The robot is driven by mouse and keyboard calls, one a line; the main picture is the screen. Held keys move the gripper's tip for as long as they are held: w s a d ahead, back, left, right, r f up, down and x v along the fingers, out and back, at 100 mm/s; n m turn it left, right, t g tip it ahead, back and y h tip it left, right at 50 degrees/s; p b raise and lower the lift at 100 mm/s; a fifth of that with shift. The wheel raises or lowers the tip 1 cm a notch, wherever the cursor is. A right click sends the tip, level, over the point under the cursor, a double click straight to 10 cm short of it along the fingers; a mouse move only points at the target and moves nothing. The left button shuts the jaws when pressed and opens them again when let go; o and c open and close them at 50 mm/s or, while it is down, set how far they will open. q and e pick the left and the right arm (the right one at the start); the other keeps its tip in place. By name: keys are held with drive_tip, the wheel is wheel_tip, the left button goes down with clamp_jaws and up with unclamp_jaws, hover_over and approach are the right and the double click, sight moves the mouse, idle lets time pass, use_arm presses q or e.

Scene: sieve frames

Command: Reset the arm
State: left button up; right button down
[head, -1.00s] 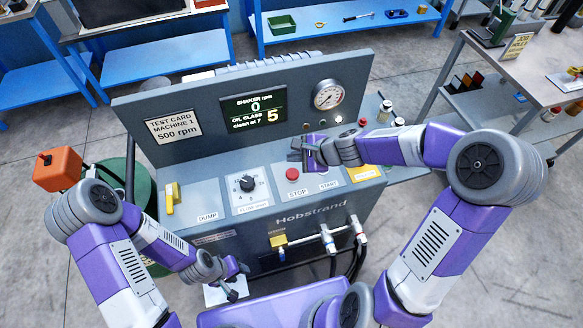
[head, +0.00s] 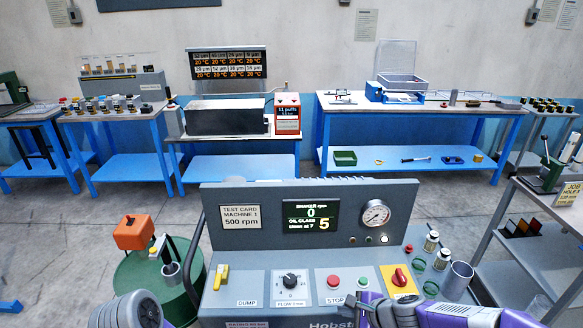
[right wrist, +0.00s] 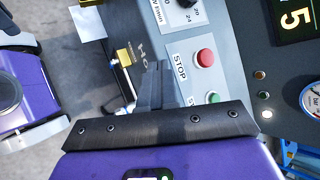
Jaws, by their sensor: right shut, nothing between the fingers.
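My right gripper (head: 362,307) is at the bottom of the head view, by the front edge of the control panel (head: 250,312), below the START button. In the right wrist view its dark fingers (right wrist: 157,82) are together and empty, over the panel front near the red STOP button (right wrist: 204,56) and the green START button (right wrist: 213,98). They look clear of both buttons, though the exact gap cannot be told. A link of my left arm shows at the lower left of the head view. My left gripper is out of view.
The panel also has a yellow DUMP lever (head: 220,278), a black flow knob (head: 290,282) and a red rotary switch (head: 399,276). Its display (head: 311,214) reads 0 rpm and class 5. A green drum (head: 155,280) stands left; jars and a metal cup (head: 457,279) stand right.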

drive_tip(key=s+a+f+n+g+h, duration=0.1)
drive_tip(key=s+a+f+n+g, duration=0.1)
drive_tip(key=s+f+n, duration=0.5)
drive_tip(key=s+a+f+n+g+h, duration=0.1)
drive_tip(key=s+f+n+g, duration=0.3)
drive_tip(key=f, duration=1.5)
drive_tip(key=s+a+n, duration=0.1)
drive_tip(key=s+n, duration=0.3)
drive_tip(key=s, duration=0.4)
drive_tip(key=shift+s+a, duration=0.2)
drive_tip(key=shift+a, duration=0.05)
drive_tip(key=c, duration=1.8)
unclamp_jaws()
drive_tip(key=shift+r, duration=0.1)
drive_tip(key=shift+c, duration=0.2)
